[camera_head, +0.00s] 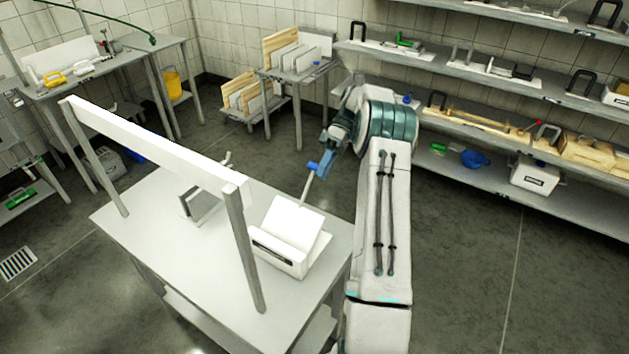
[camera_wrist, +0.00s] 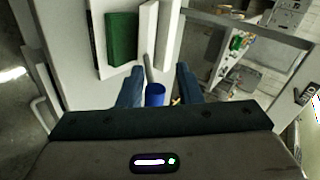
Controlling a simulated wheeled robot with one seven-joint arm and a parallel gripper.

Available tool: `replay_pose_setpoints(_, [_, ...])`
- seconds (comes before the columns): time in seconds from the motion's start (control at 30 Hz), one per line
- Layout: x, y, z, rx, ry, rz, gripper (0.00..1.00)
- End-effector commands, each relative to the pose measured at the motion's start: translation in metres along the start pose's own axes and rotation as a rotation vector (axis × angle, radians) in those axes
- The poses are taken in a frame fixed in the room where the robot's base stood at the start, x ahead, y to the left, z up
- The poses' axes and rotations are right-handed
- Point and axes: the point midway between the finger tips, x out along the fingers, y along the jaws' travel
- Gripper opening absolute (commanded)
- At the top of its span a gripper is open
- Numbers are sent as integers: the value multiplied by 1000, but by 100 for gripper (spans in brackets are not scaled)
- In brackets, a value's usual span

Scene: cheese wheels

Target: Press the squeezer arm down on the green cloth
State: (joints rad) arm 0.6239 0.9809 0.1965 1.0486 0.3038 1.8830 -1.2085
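The white squeezer (camera_head: 277,257) stands on the grey table, with its plate (camera_head: 293,218) tilted up. Its arm (camera_head: 307,189) is a thin grey rod rising from it to a blue tip (camera_head: 313,166). My gripper (camera_head: 322,164) is at that tip. In the wrist view, the blue tip (camera_wrist: 155,95) shows between the dark blue fingers of my gripper (camera_wrist: 159,78), with gaps on both sides, so the gripper is open. The green cloth (camera_wrist: 121,38) lies against the white squeezer in the wrist view. It is hidden in the head view.
A white beam on grey posts (camera_head: 160,138) spans the table (camera_head: 190,290). A small grey holder (camera_head: 200,205) stands under it, left of the squeezer. Shelves (camera_head: 480,75) line the right wall. Another worktable (camera_head: 120,65) is at the back left. The floor on the right is open.

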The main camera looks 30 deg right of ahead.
Motion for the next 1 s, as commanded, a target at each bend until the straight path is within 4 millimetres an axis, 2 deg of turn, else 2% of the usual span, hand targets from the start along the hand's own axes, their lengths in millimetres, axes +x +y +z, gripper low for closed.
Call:
replay_pose_setpoints(0.03, [-5,-4,11,2,3,2,32])
replay_pose_setpoints(0.2, [-24,-23,42,2,2,3,32])
replay_pose_setpoints(0.4, [-40,-40,67,1,0,1,32])
replay_pose_setpoints(0.6, [-46,-47,77,0,0,0,32])
replay_pose_setpoints(0.87, [-47,-47,78,0,0,-1,32])
replay_pose_setpoints(0.97, [-46,-48,74,-18,-12,11,4])
replay_pose_setpoints(1.0, [-45,-50,68,-42,-31,27,0])
